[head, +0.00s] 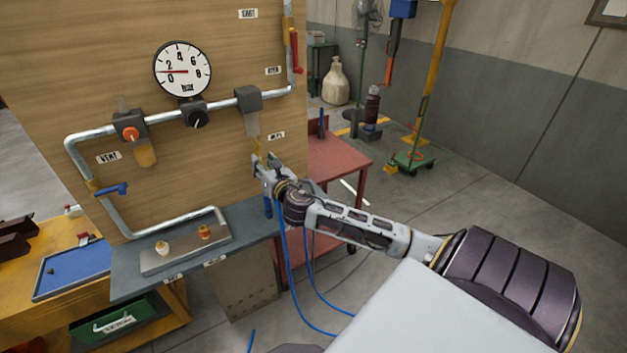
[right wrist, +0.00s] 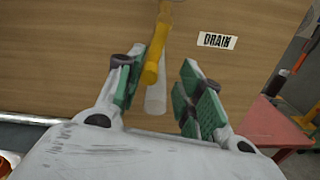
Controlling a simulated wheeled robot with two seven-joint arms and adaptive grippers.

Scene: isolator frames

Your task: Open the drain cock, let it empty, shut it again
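The drain cock's yellow lever (right wrist: 153,66) hangs down in the right wrist view, beside the "DRAIN" label (right wrist: 217,41) on the wooden panel. A pale pipe end (right wrist: 156,98) shows below it. My right gripper (right wrist: 163,68) is open, its green-padded fingers either side of the lever; the lever is nearer the left finger, and I cannot tell whether they touch. In the head view my right gripper (head: 263,166) is at the panel below the grey filter head (head: 248,98) and its clear bowl (head: 252,124), largely covering the cock. My left gripper is not in view.
A grey ledge (head: 130,284) juts out below. A red table (head: 335,160) stands right.

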